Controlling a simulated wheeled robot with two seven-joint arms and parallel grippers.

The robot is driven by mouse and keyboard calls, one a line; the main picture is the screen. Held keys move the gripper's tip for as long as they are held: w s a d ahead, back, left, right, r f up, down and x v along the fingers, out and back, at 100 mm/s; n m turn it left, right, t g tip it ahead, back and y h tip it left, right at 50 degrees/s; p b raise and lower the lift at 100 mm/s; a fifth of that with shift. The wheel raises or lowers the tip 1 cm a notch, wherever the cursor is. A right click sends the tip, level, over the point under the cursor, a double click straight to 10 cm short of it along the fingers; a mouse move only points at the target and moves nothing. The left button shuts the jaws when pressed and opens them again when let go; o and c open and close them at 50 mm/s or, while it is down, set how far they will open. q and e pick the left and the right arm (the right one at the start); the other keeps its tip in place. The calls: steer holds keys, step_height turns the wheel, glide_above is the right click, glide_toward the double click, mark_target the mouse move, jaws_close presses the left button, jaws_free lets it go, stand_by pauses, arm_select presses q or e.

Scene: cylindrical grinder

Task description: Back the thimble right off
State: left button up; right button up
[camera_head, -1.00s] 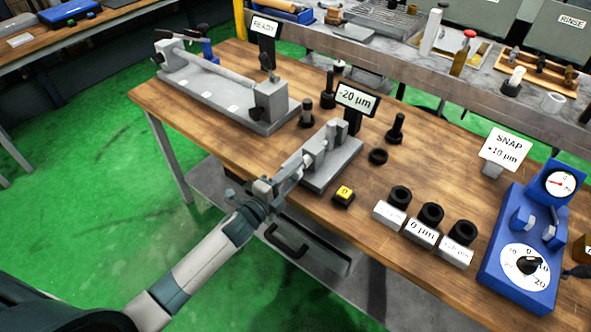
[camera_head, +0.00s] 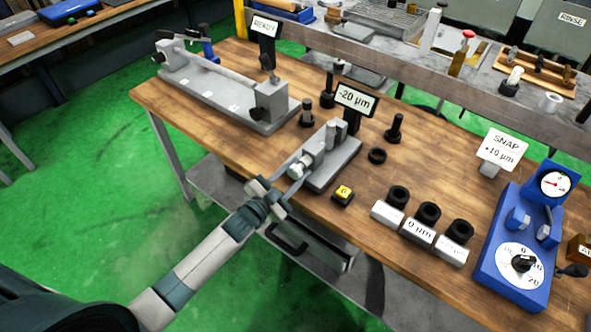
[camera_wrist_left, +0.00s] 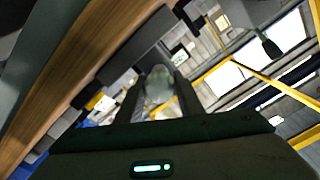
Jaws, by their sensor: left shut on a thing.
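The measuring fixture (camera_head: 333,165) is a grey block with a spindle on the wooden bench. Its pale round thimble (camera_head: 299,170) points toward my left arm. My left gripper (camera_head: 292,175) comes from the lower left, one finger on each side of the thimble, and is shut on it. In the left wrist view, the thimble (camera_wrist_left: 158,88) shows as a blurred round end between the two dark fingers. A display (camera_head: 356,99) behind the fixture reads -20 µm. My right gripper is not in view.
A yellow-topped button (camera_head: 343,193) sits close to the right of the gripper. Several grey blocks with black rings (camera_head: 418,231) stand further right, then a blue dial gauge (camera_head: 520,240). A grey centre bench (camera_head: 222,95) with a READY sign stands behind left.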

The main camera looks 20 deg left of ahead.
arm_select(q)
steer(key=shift+n, duration=2.2)
steer(key=shift+f, duration=0.1)
steer(key=o, duration=1.1)
steer(key=shift+s, duration=0.15)
steer(key=shift+b+v, duration=2.1)
steer(key=shift+v, duration=6.5)
